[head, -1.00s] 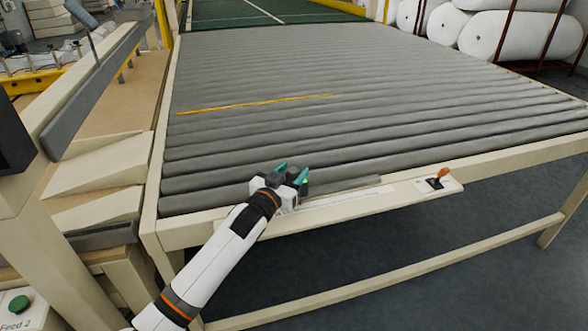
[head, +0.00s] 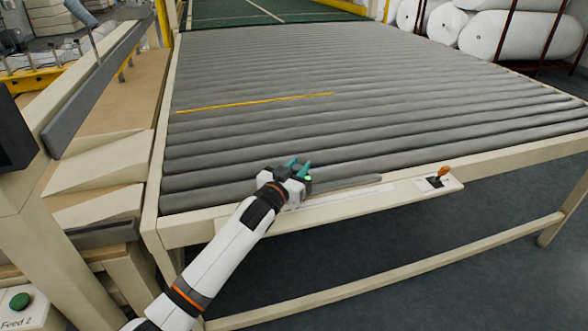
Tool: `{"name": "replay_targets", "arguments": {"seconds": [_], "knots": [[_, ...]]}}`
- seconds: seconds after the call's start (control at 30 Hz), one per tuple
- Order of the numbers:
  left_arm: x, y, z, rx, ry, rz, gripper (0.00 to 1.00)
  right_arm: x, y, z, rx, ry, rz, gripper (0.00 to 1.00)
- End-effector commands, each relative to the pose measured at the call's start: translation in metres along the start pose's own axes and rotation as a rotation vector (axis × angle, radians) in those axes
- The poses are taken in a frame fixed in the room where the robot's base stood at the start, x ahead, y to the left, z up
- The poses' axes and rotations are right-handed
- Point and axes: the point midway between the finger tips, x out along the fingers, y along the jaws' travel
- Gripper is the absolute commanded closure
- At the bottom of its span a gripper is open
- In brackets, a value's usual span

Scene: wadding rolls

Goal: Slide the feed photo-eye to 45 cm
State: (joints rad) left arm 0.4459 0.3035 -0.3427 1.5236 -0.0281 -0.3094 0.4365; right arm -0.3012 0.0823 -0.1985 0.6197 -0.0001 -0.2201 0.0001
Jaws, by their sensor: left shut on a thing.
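My left gripper (head: 299,170) is at the left part of the rail (head: 350,185) on the near edge of the roller table. It is shut on a small dark block, the feed photo-eye (head: 307,181), which shows a green light and is mostly hidden by the fingers. A pale scale strip (head: 345,196) runs along the front of the rail; its marks are too small to read. My right gripper is not in view.
The grey roller bed (head: 370,110) with a yellow line (head: 255,103) lies behind the rail. A lever with an orange knob (head: 440,175) stands on the plate at the rail's right end. A green button (head: 19,301) is at lower left. White rolls (head: 505,37) lie at the back right.

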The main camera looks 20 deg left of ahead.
Motion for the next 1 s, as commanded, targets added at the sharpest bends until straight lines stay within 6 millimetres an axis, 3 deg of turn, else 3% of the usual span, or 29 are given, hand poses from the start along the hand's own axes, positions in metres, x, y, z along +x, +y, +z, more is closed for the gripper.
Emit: {"name": "replay_targets", "arguments": {"seconds": [0.2,0.53,0.57,0.67,1.0], "knots": [[0.026,-0.026,0.0,-0.003,-0.004,-0.002,1.0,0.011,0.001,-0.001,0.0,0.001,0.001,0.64],[0.028,-0.029,0.001,0.0,-0.001,-0.001,1.0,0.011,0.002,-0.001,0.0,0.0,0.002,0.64],[0.028,-0.029,0.001,0.0,-0.001,-0.001,0.68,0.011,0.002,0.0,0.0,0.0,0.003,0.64],[0.028,-0.029,0.001,0.0,-0.001,-0.001,0.51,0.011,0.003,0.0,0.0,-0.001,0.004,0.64],[0.025,-0.029,0.0,-0.001,-0.001,-0.001,0.51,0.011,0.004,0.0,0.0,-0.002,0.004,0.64]]}}
